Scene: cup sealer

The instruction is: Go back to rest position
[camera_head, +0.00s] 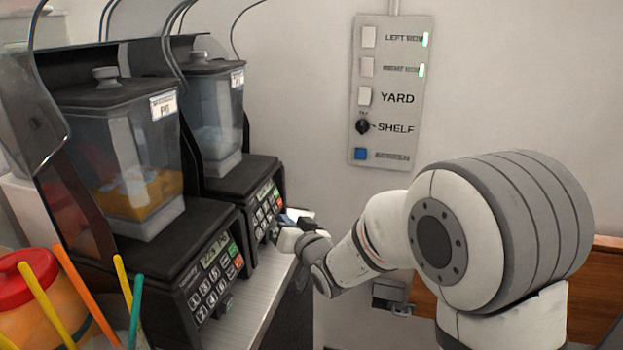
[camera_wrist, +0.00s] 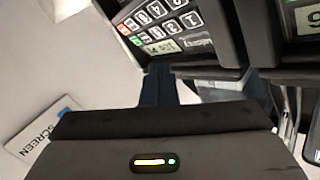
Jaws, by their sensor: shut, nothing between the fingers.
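My gripper (camera_head: 292,216) is at the end of my arm, which reaches in from the right in the head view. It is beside the keypad (camera_head: 264,210) of the far blender-like machine (camera_head: 215,115), close to its front; I cannot tell whether it touches. In the wrist view the dark fingers of my gripper (camera_wrist: 158,72) are together, with nothing seen between them.
A nearer machine (camera_head: 140,170) with orange contents stands at left. A red-lidded container (camera_head: 25,280) and several coloured straws (camera_head: 88,300) are at front left. A switch panel (camera_head: 390,90) hangs on the back wall. A bare strip of metal counter (camera_head: 245,305) runs before the machines.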

